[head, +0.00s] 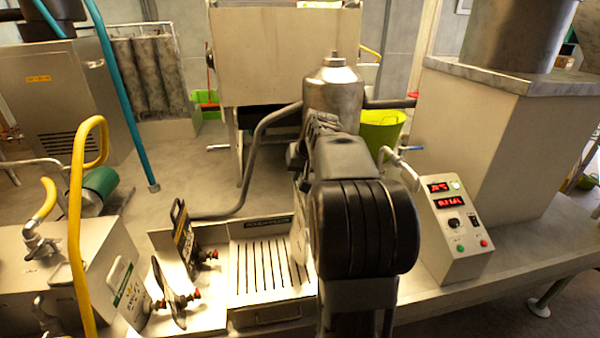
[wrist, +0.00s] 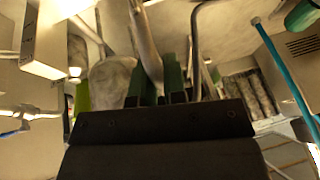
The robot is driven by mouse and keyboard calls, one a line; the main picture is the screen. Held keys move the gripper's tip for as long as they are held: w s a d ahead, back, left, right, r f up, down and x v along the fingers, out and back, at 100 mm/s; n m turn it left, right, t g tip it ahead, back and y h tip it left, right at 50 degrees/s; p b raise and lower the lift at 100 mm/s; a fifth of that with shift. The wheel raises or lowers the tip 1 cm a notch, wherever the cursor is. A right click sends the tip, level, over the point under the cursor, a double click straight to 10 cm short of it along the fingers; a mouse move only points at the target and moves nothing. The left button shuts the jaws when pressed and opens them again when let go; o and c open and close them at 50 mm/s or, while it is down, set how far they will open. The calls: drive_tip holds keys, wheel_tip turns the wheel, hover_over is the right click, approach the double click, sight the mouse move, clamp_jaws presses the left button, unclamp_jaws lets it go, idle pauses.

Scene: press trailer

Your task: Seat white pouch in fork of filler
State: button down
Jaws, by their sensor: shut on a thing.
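My gripper (wrist: 172,90) shows in the wrist view as two green-sided fingers with dark ends, close together above the dark gripper body. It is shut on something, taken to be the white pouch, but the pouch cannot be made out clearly.
A slotted metal tray (head: 240,270) lies left of my arm. A control box (head: 452,225) with red displays stands at right. A yellow pipe (head: 76,220) and a teal hose (head: 122,95) rise at left.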

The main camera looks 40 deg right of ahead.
sight(299, 201)
drive_tip(key=shift+f+b, duration=2.25)
drive_tip(key=shift+f, duration=0.75)
drive_tip(key=shift+f+b, duration=0.5)
drive_tip(key=shift+f, duration=0.1)
drive_tip(key=c, duration=1.1)
unclamp_jaws()
drive_tip(key=v, duration=1.4)
